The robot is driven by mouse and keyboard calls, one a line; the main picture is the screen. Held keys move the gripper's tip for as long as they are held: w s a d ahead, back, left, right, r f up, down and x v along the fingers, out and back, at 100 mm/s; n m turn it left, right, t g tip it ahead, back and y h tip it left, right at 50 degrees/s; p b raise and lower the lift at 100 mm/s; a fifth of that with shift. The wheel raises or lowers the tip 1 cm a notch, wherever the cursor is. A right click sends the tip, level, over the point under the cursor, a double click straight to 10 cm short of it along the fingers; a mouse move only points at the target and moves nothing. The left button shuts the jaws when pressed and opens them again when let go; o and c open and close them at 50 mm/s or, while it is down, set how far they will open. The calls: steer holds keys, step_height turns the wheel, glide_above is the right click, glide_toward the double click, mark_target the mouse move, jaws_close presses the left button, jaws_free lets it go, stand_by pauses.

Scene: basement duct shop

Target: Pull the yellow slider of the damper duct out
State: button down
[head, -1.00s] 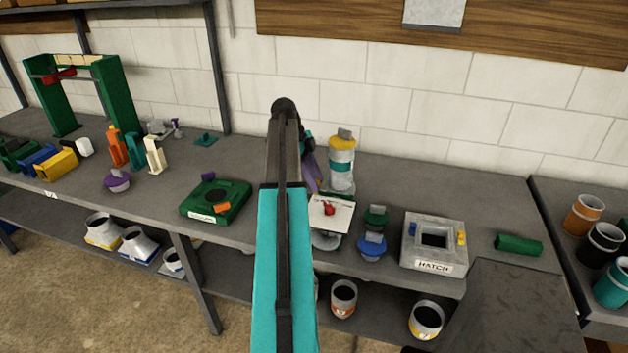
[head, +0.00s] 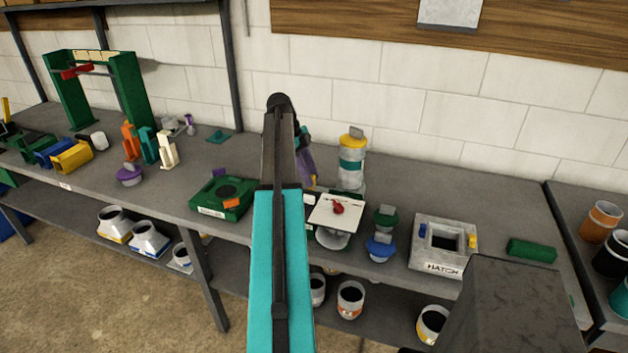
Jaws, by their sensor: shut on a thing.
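I cannot tell surely which thing is the damper duct. A round grey piece (head: 351,178) with a teal band and a yellow top (head: 353,140) stands upright at the back of the bench, just right of my arm. A thin upright yellow piece (head: 6,108) shows at the far left edge, mostly cut off. My raised arm crosses the middle of the head view. My gripper's fingers are hidden behind it, so neither they nor what they hold can be seen.
The grey bench (head: 480,200) also carries a HATCH box (head: 443,269), a green box (head: 222,211) with an orange tab, a white plate (head: 322,217) with a red piece, and a green frame (head: 127,88). The wall stands close behind.

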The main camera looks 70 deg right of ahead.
steer(key=shift+w+r, duration=0.1)
steer(key=shift+w, duration=0.65)
steer(key=c, duration=1.3)
jaws_free()
steer(key=shift+w, duration=0.1)
steer(key=shift+p+v, duration=1.4)
steer(key=shift+v, duration=5.4)
